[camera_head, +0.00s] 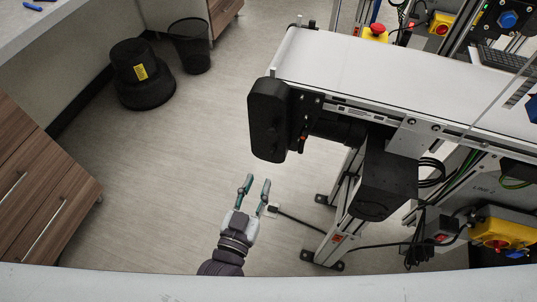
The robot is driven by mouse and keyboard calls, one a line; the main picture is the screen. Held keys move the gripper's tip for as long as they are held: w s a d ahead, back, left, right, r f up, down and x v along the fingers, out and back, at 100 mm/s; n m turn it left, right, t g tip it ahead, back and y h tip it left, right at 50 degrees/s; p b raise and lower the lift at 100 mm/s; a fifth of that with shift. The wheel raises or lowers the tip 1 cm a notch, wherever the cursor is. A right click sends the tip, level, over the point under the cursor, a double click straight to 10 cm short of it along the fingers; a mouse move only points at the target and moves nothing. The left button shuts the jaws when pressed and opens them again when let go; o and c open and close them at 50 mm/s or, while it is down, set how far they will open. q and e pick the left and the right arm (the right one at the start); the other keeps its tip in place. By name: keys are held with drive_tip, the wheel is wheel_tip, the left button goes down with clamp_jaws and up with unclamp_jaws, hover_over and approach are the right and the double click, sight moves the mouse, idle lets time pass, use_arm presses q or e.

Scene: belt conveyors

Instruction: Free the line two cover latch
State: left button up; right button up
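My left gripper (254,189) is in the lower middle of the head view, with its two teal-tipped fingers apart and nothing between them. It is over the floor, left of the conveyor's leg and below the black end housing (268,120). The belt conveyor (380,72) has a pale belt and runs from the upper middle to the right. I cannot make out a cover latch on it. A clear panel (507,92) stands at the right edge. My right gripper is not in view.
A black motor box (385,180) hangs under the conveyor. A red emergency button (376,30) is behind the belt, and a yellow switch box (502,233) is at the lower right. A bin (190,47) and black stool (140,75) stand upper left.

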sight(271, 153)
use_arm(q)
drive_tip(key=x, duration=0.8)
drive_tip(key=shift+w+d, duration=0.2)
drive_tip(key=shift+w, duration=0.15)
clamp_jaws()
